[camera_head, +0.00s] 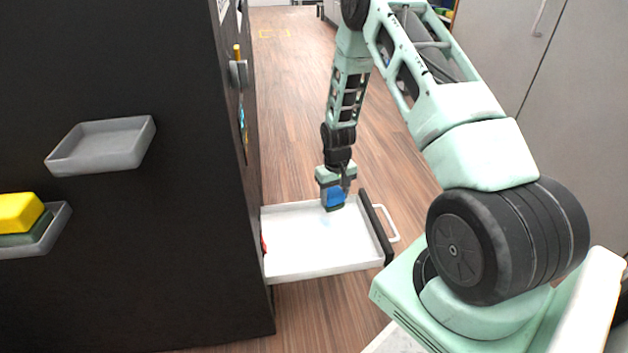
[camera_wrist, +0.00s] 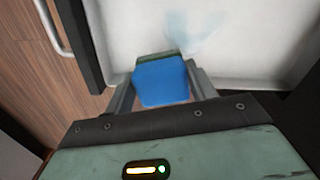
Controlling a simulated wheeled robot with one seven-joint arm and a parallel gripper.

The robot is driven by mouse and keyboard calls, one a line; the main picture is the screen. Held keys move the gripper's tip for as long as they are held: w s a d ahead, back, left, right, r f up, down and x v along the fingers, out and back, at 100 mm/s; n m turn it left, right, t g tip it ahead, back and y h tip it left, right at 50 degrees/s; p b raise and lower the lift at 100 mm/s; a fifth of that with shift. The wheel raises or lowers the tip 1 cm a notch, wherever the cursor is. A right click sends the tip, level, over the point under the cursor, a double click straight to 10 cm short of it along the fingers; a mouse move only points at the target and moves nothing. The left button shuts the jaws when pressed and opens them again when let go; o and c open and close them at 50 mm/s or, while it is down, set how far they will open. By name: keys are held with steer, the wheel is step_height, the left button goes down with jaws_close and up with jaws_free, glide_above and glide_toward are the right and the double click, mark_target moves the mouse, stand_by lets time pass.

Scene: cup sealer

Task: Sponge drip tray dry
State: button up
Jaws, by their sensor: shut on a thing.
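My gripper (camera_head: 336,203) is shut on a blue sponge (camera_head: 335,194) with a dark green underside, and holds it over the back right part of the white drip tray (camera_head: 285,262). In the wrist view, the sponge (camera_wrist: 160,83) sits between the two fingers of my gripper (camera_wrist: 163,85). I cannot tell whether the sponge touches the tray floor. A faint pale blue wet mark shows on the drip tray (camera_wrist: 235,60) just beyond the sponge. The tray sticks out from the black cabinet, with a dark front and a white handle (camera_head: 391,223) on its right.
The black cabinet (camera_head: 120,260) fills the left. An empty grey holder (camera_head: 103,148) is fixed to it, and a lower holder (camera_head: 50,236) carries a yellow sponge (camera_head: 18,212) with a green base. A small red thing (camera_head: 264,245) shows at the tray's left edge. Wooden floor (camera_head: 290,100) lies open behind.

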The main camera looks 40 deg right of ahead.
mark_target(334, 194)
steer(key=shift+r+p, duration=1.6)
steer(key=shift+r, duration=0.5)
